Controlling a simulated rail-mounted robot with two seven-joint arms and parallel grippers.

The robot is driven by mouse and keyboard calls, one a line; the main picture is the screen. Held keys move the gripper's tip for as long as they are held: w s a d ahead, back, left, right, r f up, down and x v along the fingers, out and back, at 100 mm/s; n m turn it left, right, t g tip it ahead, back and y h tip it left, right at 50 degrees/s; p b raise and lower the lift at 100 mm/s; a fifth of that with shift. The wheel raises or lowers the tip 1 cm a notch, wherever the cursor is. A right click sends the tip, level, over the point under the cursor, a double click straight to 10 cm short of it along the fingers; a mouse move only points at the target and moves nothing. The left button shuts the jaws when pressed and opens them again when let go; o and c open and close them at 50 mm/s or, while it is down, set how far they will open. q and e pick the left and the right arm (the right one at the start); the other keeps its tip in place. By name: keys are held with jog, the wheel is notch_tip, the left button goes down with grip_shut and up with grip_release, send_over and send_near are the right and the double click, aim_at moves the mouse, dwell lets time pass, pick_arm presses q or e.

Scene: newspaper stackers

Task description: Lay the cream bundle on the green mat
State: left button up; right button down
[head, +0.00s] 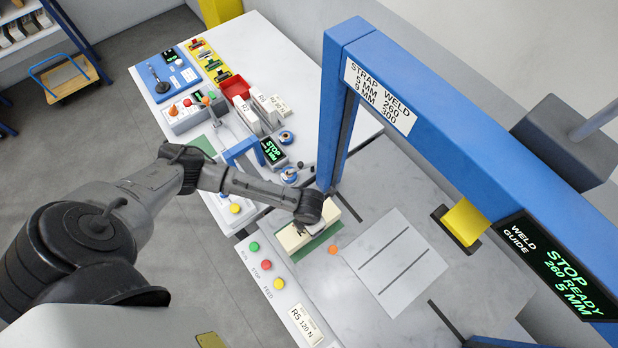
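The cream bundle (290,239) is a pale block with a dark letter on its near end. It lies along the front of the machine table, partly covered by my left wrist. The green mat (321,243) shows as a strip along the bundle's near right side, below it. My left gripper (307,226) points down at the bundle's top from above. Its fingers are mostly hidden by the wrist, so I cannot see whether they are closed on the bundle. I cannot tell whether the bundle rests on the mat or is just above it. My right gripper is out of view.
A blue frame (335,110) rises right behind my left wrist, its beam running to the right. A panel with green, red and yellow buttons (266,265) is at the front left. A slotted plate (392,262) lies right of the mat. A second green patch (203,146) is farther back.

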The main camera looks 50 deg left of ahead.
pick_arm(q)
jog(key=shift+w+f, duration=0.1)
jog(key=shift+f, duration=0.3)
jog(key=o, duration=1.5)
jog(key=shift+o, duration=0.8)
notch_tip(320, 180, up, 14)
jog(key=shift+b, duration=0.35)
jog(key=shift+f, duration=0.1)
